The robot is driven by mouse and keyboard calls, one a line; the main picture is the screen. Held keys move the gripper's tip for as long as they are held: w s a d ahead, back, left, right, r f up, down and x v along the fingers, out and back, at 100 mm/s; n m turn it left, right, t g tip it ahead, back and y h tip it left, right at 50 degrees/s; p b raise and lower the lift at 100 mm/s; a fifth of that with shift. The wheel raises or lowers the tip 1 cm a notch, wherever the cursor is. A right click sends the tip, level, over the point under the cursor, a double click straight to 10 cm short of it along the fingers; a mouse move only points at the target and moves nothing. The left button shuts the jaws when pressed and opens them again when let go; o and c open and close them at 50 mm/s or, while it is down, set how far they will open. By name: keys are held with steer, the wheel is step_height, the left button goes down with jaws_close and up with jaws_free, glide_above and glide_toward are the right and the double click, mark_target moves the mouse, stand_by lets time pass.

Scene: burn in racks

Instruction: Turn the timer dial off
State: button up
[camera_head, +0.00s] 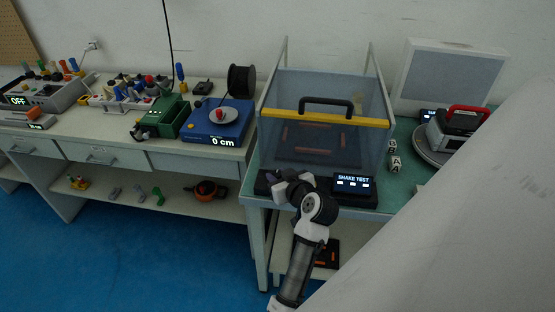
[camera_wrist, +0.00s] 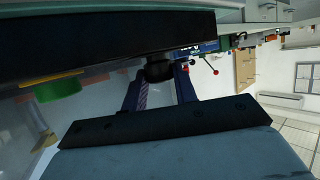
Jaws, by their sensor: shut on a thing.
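The shake test station has a clear box with a yellow bar (camera_head: 325,118) and a black base (camera_head: 352,198) with a lit "SHAKE TEST" display (camera_head: 353,184). My gripper (camera_head: 277,180) is at the left part of the base's front. In the wrist view, a dark round knob (camera_wrist: 158,70), apparently the timer dial, sticks out from the black panel (camera_wrist: 100,40). My gripper's two fingers (camera_wrist: 159,86) are on either side of it, closed on it. The gripper hides the dial in the head view, and its markings cannot be read in either view.
Left of the station, a bench holds a blue unit (camera_head: 218,122) reading "0 cm", a green box (camera_head: 165,115) and a black spool (camera_head: 241,80). Right of the box are dice (camera_head: 394,164) and a red-handled device (camera_head: 455,128). A large pale surface blocks the lower right.

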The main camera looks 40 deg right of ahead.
steer(key=shift+s+d+f+n+y, duration=0.1)
steer(key=shift+d+n+y, duration=0.05)
steer(key=shift+n+y, duration=0.7)
steer(key=o, duration=1)
steer(key=shift+c, duration=0.2)
steer(key=d+b+v, duration=0.1)
steer(key=b+v, duration=0.2)
steer(key=v, duration=1)
steer(key=shift+s+a, duration=0.35)
steer(key=shift+s, duration=0.1)
